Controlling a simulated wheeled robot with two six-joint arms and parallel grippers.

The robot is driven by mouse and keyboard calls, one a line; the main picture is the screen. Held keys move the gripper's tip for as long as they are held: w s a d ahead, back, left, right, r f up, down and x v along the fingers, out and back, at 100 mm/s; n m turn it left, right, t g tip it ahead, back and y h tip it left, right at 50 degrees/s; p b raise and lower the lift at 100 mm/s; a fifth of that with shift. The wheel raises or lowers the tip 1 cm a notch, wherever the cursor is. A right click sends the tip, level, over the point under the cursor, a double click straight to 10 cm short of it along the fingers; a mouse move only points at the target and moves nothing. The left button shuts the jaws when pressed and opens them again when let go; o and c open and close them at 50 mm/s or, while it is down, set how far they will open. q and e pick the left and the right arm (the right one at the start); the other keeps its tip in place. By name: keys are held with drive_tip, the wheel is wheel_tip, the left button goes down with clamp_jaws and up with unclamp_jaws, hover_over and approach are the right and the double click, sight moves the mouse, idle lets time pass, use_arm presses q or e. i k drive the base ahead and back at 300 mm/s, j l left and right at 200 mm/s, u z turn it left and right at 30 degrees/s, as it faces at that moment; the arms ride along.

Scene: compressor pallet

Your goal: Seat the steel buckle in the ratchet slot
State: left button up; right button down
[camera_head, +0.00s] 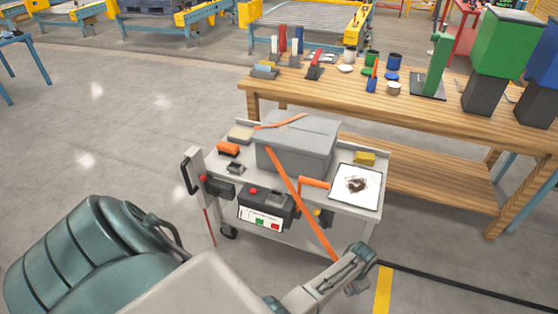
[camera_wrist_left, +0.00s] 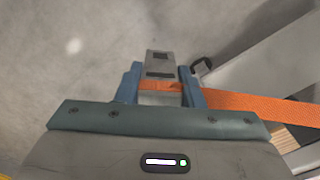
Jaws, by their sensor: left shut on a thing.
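My left gripper (camera_head: 354,268) is low in front of the cart in the head view. In the left wrist view its two blue-grey fingers (camera_wrist_left: 162,84) are shut on the steel buckle (camera_wrist_left: 160,64), a flat grey plate with dark openings. The orange strap (camera_head: 290,183) runs from the grey box down to this gripper; it also shows in the wrist view (camera_wrist_left: 255,103). The buckle is too small to make out in the head view. A dark unit (camera_head: 265,208) with a red button sits on the cart's front; I cannot tell for sure which part is the ratchet slot. My right gripper is out of view.
The grey cart (camera_head: 340,224) carries the lidded grey box (camera_head: 296,148), an orange block (camera_head: 228,148), a yellow block (camera_head: 364,158) and a stained white sheet (camera_head: 355,185). A wooden workbench (camera_head: 440,112) stands behind. Floor left of the cart is clear.

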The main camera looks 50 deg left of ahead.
sight(267, 213)
drive_tip(key=j, duration=0.4)
drive_tip(key=k+j+z, duration=0.15)
drive_tip(key=j, duration=0.7)
drive_tip(key=k+j+z, duration=0.1)
drive_tip(key=j, duration=0.35)
drive_tip(key=k+j+z, duration=0.1)
drive_tip(key=j, duration=0.3)
drive_tip(key=k, duration=0.05)
